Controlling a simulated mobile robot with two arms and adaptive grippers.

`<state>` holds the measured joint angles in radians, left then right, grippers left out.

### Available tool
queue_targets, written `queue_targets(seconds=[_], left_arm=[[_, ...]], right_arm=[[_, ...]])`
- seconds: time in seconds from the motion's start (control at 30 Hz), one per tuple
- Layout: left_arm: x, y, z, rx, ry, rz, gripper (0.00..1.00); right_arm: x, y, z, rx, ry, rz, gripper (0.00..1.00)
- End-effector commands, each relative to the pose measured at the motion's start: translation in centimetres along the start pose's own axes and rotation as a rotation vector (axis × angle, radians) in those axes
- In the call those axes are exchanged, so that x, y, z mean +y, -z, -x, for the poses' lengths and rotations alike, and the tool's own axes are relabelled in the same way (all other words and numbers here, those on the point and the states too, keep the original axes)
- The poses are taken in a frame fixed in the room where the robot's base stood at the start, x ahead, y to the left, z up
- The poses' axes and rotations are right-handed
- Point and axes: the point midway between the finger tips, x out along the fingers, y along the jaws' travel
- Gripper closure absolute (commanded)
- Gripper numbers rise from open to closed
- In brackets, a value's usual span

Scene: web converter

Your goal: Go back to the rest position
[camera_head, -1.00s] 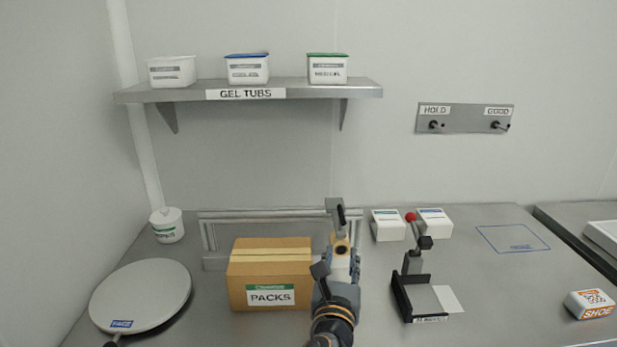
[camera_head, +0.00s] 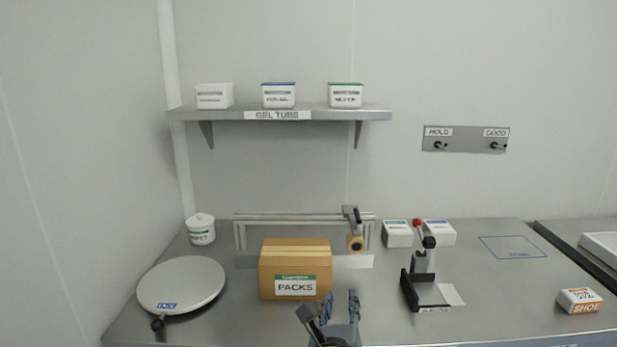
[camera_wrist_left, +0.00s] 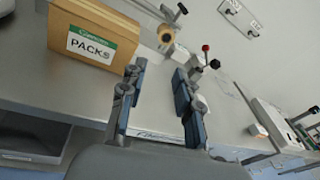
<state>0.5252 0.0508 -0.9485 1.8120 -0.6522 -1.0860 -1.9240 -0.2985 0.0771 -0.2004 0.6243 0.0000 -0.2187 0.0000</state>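My left gripper (camera_head: 341,306) shows at the bottom middle of the head view, in front of the bench's front edge area. Its two fingers are apart with nothing between them. In the left wrist view, the two blue-grey fingers (camera_wrist_left: 160,100) also stand open and empty, with bare bench and its front edge behind them. The cardboard box labelled PACKS (camera_head: 295,271) stands on the bench just beyond the gripper and to its left, apart from it. My right gripper is in neither view.
A tape roll on a rail (camera_head: 355,243) stands behind the box. A red-knobbed fixture (camera_head: 423,262) stands to the right, with white tubs (camera_head: 397,234) behind it. A round plate (camera_head: 181,282) lies at left, a SHOE box (camera_head: 579,301) at far right.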

Motion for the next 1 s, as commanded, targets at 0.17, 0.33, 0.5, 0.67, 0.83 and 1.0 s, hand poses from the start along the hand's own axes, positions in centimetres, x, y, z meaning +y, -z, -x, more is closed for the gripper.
queue_targets(seconds=[0.17,0.33,0.5,0.67,0.83,1.0], left_arm=[[3.0,2.5,1.2,0.090,-0.071,0.254,0.68],[6.9,5.9,3.3,0.185,-0.190,0.585,0.68],[12.3,10.6,7.5,0.272,-0.408,1.042,0.68],[18.7,15.9,14.8,0.275,-0.764,1.597,0.68],[22.8,18.9,21.8,0.163,-1.081,1.980,0.68],[25.1,20.3,27.0,0.023,-1.310,2.203,0.68]], right_arm=[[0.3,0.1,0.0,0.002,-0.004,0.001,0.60],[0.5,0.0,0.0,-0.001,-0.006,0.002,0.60],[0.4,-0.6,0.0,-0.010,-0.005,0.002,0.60],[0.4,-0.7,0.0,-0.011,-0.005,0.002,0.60],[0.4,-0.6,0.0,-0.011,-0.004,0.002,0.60],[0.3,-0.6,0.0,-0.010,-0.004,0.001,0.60]])
